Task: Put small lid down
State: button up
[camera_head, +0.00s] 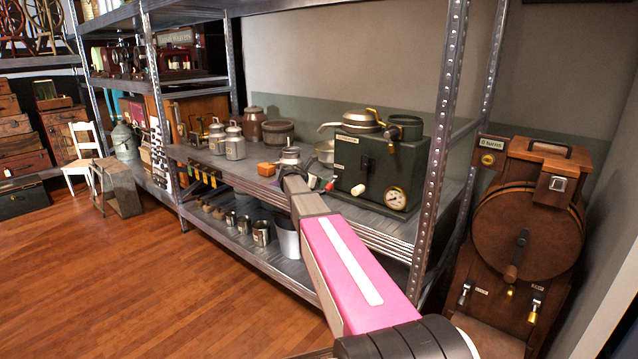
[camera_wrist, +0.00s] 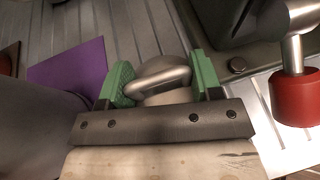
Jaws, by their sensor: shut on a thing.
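My gripper (camera_wrist: 162,80) has green finger pads, and they are closed on a small silver metal piece with a rounded loop handle (camera_wrist: 160,72), which appears to be the small lid. In the head view, my gripper (camera_head: 286,172) is over the middle shelf (camera_head: 378,222), left of the green machine. A silver metal piece (camera_head: 289,155) shows at its tip there. The fingers and handle hide most of the lid in the wrist view, so I cannot tell whether it touches the shelf boards.
The dark green machine (camera_head: 372,168) with a gauge stands close on the right. Its red-tipped lever (camera_wrist: 296,97) is near my gripper. A purple flat piece (camera_wrist: 72,72) and a grey rounded object (camera_wrist: 35,125) lie to the left. An orange block (camera_head: 266,169) and milk cans (camera_head: 235,142) stand farther left.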

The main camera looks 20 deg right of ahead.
jog(key=o, duration=0.7)
jog(key=v, duration=1.2)
jog(key=shift+r, duration=0.1)
